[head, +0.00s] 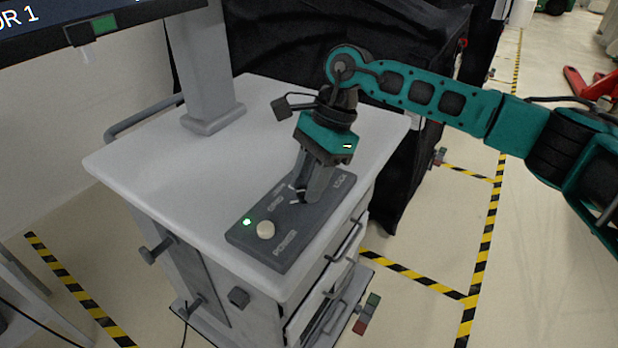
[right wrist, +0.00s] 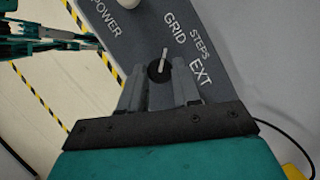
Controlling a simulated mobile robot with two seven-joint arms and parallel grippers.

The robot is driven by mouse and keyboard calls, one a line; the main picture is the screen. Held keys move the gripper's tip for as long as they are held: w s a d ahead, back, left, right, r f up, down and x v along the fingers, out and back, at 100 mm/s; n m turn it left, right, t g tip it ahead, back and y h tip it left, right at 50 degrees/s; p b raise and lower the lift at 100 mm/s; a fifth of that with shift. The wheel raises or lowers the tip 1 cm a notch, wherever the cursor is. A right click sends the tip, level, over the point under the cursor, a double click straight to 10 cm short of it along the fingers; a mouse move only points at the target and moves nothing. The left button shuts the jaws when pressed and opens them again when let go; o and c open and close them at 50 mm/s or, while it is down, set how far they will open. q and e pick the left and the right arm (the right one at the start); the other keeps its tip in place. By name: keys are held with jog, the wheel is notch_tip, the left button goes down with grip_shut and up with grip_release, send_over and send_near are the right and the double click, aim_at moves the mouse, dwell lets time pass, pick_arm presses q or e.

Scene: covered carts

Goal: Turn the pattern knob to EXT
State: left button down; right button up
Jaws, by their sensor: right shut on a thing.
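The dark control panel (head: 247,240) lies on the grey cart top. In the right wrist view the pattern knob (right wrist: 157,71) is a dark round dial with a pale pointer. The pointer aims up toward the end of the GRID label (right wrist: 176,27), with STEPS (right wrist: 200,39) and EXT (right wrist: 201,72) to its right. My right gripper (right wrist: 160,84) reaches down to the panel, its fingers on either side of the knob, shut on it. In the head view this gripper (head: 301,195) hides most of the knob.
A green light (head: 247,222) and a cream button (head: 265,229) sit at the panel's near end. A monitor post (head: 205,75) stands at the back of the cart top (head: 150,150). Black draped covers (head: 270,45) stand behind. The cart top left of the panel is clear.

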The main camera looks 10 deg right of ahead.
jog(key=c, duration=0.5)
jog(key=shift+o, duration=0.2)
